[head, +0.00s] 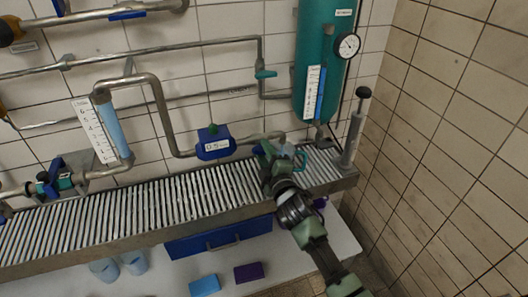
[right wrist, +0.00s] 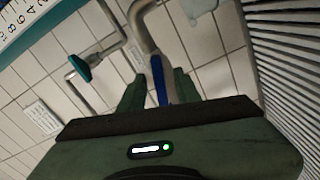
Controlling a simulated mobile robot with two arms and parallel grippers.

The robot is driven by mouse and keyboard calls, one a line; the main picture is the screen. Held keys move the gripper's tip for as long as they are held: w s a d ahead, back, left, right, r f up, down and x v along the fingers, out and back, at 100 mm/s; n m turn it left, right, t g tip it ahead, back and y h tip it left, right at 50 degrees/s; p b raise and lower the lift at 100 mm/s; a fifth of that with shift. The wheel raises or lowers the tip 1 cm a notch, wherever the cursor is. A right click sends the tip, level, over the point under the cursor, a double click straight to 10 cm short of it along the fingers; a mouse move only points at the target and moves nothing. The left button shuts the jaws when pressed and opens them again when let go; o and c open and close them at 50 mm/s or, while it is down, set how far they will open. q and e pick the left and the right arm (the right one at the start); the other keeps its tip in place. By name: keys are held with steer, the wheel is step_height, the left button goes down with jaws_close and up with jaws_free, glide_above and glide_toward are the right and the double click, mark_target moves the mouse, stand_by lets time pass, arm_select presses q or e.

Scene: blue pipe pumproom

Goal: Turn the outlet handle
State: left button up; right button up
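A narrow blue handle (right wrist: 158,80) at the end of a bent grey pipe shows in the right wrist view; I take it for the outlet handle. My right gripper (right wrist: 158,92) has one green finger on each side of it, with small gaps, so it looks open around the handle. In the head view my right gripper (head: 268,152) is at the pipe's end, just above the ribbed counter, and hides most of the handle. My left gripper is not in view.
The ribbed counter (head: 150,205) runs below the pipes. A blue box marked with digits (head: 213,143) is left of my right gripper. A teal tank (head: 313,60) with a gauge (head: 348,45) and a grey hand pump (head: 354,130) stand to the right, near the tiled side wall.

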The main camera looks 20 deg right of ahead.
jaws_close()
steer(key=shift+m, duration=0.4)
steer(key=m, duration=0.2)
steer(key=shift+m+p, duration=0.35)
steer(key=shift+m, duration=0.05)
steer(key=m+p, duration=0.1)
steer(key=m, duration=0.2)
steer(key=shift+m, duration=0.4)
steer(key=m+p, duration=0.1)
steer(key=m, duration=0.3)
steer(key=shift+f+m+p, duration=0.1)
steer(key=shift+m+p, duration=0.25)
steer(key=shift+m, duration=1.25)
steer(key=shift+a, duration=0.1)
